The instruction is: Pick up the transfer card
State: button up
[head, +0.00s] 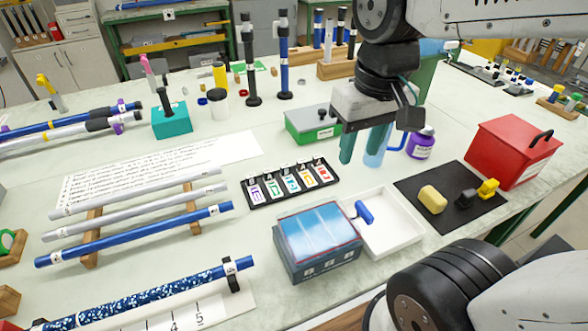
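No card is labelled clearly enough for me to tell which is the transfer card. Several small white cards with coloured marks stand in a black rack (247,192) at the middle of the table. A long white sheet with lines of writing (120,181) lies at the left, partly under pale rods. My gripper (360,160) hangs behind and to the right of the rack, fingers downward. Its two green fingers are apart with nothing visible between them. A light blue translucent item (373,159) shows beside or behind the right finger; I cannot tell whether they touch.
A blue-topped box (318,262) and a white tray (405,238) with a blue roller stand in front. A black mat (438,182), red box (512,150), purple bottle (421,144) and green-grey box (313,126) surround the gripper area. Rods on wooden supports fill the left.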

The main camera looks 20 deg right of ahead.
jog(key=w+f, duration=0.3)
jog(key=w, duration=0.7)
jog(key=g, duration=0.1)
send_near(285, 164)
jog(key=s+f, duration=0.1)
jog(key=f, duration=0.5)
jog(key=w+f, duration=0.1)
jog(key=f, duration=0.1)
jog(key=shift+f, duration=0.75)
jog(key=c, duration=0.7)
